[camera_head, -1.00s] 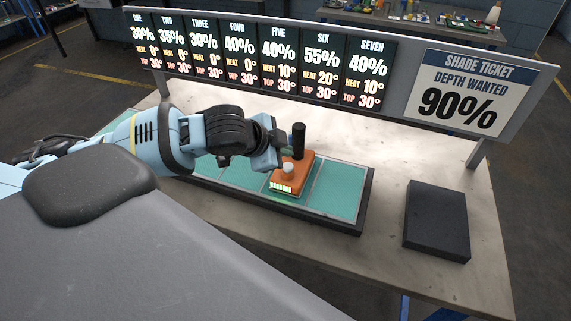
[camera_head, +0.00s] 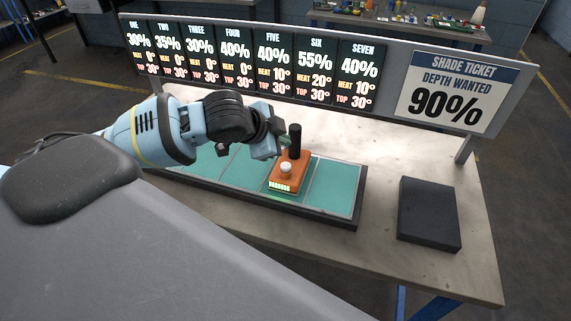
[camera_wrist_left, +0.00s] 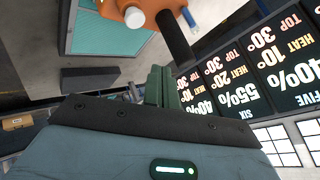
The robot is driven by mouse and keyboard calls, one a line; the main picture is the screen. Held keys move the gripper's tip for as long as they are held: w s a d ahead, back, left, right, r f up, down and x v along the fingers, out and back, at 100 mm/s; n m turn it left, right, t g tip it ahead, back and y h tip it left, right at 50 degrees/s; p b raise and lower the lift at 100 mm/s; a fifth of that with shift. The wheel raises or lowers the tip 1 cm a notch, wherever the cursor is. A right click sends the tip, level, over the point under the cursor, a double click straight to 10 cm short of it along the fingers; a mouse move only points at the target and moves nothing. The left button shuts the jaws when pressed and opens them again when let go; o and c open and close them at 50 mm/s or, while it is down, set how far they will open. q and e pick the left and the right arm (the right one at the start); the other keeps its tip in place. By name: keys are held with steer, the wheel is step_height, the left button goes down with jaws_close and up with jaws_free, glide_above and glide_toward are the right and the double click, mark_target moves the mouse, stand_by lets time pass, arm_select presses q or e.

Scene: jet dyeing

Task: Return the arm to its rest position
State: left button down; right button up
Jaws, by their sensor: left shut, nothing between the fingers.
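My left gripper (camera_head: 279,140) is shut and empty. In the head view it hovers at the left of the black handle (camera_head: 295,141) on an orange device (camera_head: 289,174), and I cannot tell whether they touch. The device has a white knob (camera_head: 285,168) and a lit green strip, and it stands on the teal panelled tray (camera_head: 335,186). In the left wrist view the closed fingers (camera_wrist_left: 159,85) show in the middle, below the black handle (camera_wrist_left: 176,38), with nothing between them. My right gripper is not in view.
A display board (camera_head: 260,37) with seven readouts and a 90% shade ticket (camera_head: 452,91) stands along the back of the table (camera_head: 390,150). A black block (camera_head: 429,214) lies at the right. The table between tray and block is clear.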

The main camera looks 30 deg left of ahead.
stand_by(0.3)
